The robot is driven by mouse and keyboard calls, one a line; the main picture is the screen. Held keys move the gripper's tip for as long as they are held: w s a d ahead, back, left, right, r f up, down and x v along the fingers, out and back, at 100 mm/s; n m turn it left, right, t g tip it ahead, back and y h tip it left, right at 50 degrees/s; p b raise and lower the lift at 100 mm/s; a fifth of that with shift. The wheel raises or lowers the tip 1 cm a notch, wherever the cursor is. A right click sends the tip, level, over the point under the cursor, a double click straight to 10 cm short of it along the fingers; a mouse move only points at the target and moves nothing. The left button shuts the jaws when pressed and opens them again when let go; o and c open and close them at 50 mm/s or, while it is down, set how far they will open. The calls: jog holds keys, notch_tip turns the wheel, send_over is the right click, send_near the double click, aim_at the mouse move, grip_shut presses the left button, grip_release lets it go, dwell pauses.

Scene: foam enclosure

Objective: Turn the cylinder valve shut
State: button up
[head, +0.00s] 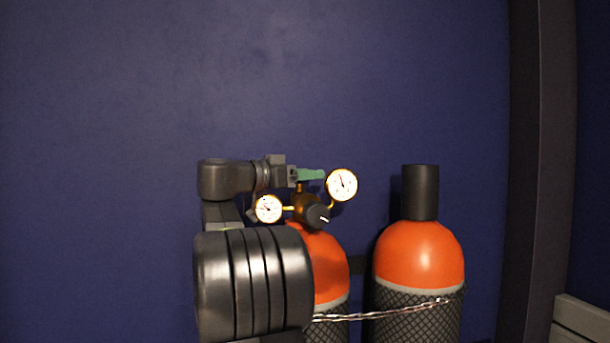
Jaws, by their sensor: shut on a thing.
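The left orange cylinder (325,265) stands partly hidden behind my arm. On top is a brass regulator (309,204) with a dark knob (318,216) and two white dial gauges, one at the upper right (342,185) and one at the lower left (268,209). A green valve handle (311,174) sits above the regulator. My gripper (294,174) reaches in from the left, level with the green handle, and is shut on it. The fingertips are small and their exact contact is hard to see. The valve stem below is mostly hidden.
A second orange cylinder (419,255) with a dark cap (420,192) stands close on the right. A chain (390,313) runs across both cylinders. A blue wall (140,120) is behind, with a dark post (540,150) at the right. The space above the cylinders is clear.

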jog(key=shift+s+m+g+h+p, duration=0.1)
jog(key=shift+m+g+h+p, duration=0.2)
jog(key=shift+m+g+h, duration=0.75)
jog(key=shift+g+y, duration=0.35)
jog(key=shift+g, duration=0.2)
jog(key=o, duration=1)
jog(key=shift+c, duration=0.2)
jog(key=b+v, duration=0.1)
jog(key=v, duration=1.2)
jog(key=shift+s+a, duration=0.2)
jog(key=shift+a, duration=0.15)
jog(key=shift+d, duration=0.15)
